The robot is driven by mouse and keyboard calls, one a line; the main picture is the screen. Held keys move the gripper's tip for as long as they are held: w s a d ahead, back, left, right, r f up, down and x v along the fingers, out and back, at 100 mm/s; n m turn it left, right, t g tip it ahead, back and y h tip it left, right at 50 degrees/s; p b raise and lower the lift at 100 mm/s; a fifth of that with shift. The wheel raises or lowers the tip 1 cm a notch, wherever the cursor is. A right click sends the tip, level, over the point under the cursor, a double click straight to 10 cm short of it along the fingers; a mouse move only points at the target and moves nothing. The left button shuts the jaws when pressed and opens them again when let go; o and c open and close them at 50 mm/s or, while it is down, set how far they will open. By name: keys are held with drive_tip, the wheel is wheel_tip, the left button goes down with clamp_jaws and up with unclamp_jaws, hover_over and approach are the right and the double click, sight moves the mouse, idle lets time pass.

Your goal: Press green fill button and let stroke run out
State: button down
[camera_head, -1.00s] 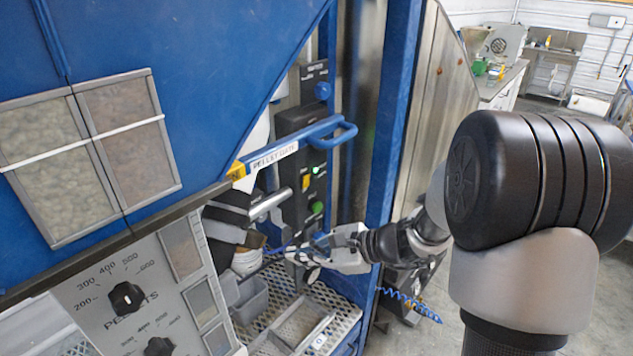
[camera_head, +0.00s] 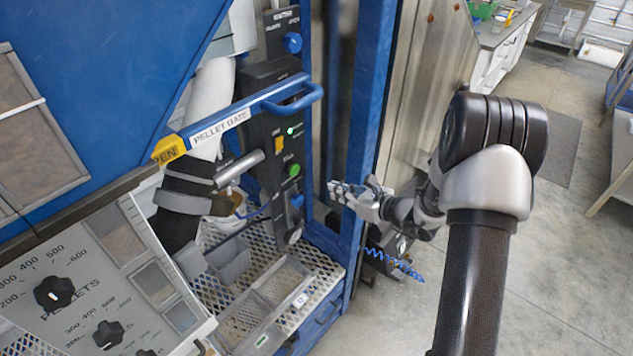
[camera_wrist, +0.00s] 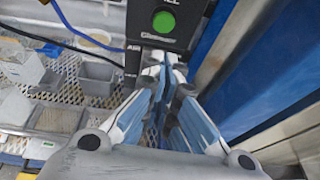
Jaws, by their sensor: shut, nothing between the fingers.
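The green fill button (camera_head: 294,170) sits on the dark upright control panel (camera_head: 281,119), below a small lit green lamp. In the wrist view the green button (camera_wrist: 163,22) is a round disc near the top centre, just beyond my fingertips. My gripper (camera_head: 350,192) is shut and empty, to the right of the panel in the head view, by the blue frame post. In the wrist view my gripper (camera_wrist: 165,75) has its fingers together, their tips just below the button in the picture. I cannot tell whether they touch the panel; the head view shows them apart from it.
A blue lever marked PELLET GATE (camera_head: 222,125) crosses in front of the panel. Grey bins (camera_head: 229,260) stand on a perforated shelf (camera_head: 325,275) below. The blue post (camera_head: 368,125) stands close to my gripper. A dial panel (camera_head: 90,290) is at lower left. Open floor lies at right.

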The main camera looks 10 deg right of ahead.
drive_tip(key=b, duration=0.3)
approach(293, 169)
drive_tip(key=w+a+f, duration=0.2)
drive_tip(key=w+f, duration=0.2)
drive_tip(key=f, duration=0.1)
drive_tip(key=shift+w+a, duration=0.15)
drive_tip(key=shift+w, duration=0.55)
